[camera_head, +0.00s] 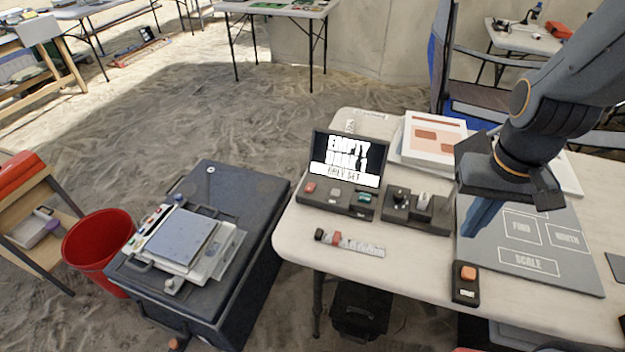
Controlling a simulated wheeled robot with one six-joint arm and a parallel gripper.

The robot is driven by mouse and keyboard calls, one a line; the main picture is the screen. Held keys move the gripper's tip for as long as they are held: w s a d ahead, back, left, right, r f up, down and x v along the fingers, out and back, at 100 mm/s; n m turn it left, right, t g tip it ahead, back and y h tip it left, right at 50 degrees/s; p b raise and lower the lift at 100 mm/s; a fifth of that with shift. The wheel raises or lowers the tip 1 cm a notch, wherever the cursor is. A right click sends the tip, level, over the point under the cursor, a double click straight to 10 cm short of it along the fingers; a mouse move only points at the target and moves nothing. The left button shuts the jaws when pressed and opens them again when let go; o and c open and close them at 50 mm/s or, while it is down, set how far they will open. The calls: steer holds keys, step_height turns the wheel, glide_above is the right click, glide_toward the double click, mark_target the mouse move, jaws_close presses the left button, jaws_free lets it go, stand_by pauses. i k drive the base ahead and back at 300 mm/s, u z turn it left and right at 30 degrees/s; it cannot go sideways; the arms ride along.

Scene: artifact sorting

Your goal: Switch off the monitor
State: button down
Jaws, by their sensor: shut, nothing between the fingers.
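The monitor (346,158) stands at the back left of the white table, and its screen is lit with large white text on black. Below the screen is a dark control panel (337,198) with a red button (310,187) at its left, a grey one in the middle and a green one at its right. My gripper (478,222) points down over the grey labelled mat, to the right of the monitor and apart from it. It is shut and empty. The fingertips are partly hard to make out against the mat.
A dark box with switches (415,212) stands between the monitor and my gripper. A small box with an orange button (466,284) is at the table's front. A ruler-like strip (350,244) lies before the monitor. Papers and books (432,140) lie behind. A black case (250,215) stands left.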

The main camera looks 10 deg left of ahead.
mark_target(310, 186)
steer(key=k, duration=0.95)
steer(key=u, duration=0.5)
steer(key=i, duration=1.05)
steer(key=u, duration=0.05)
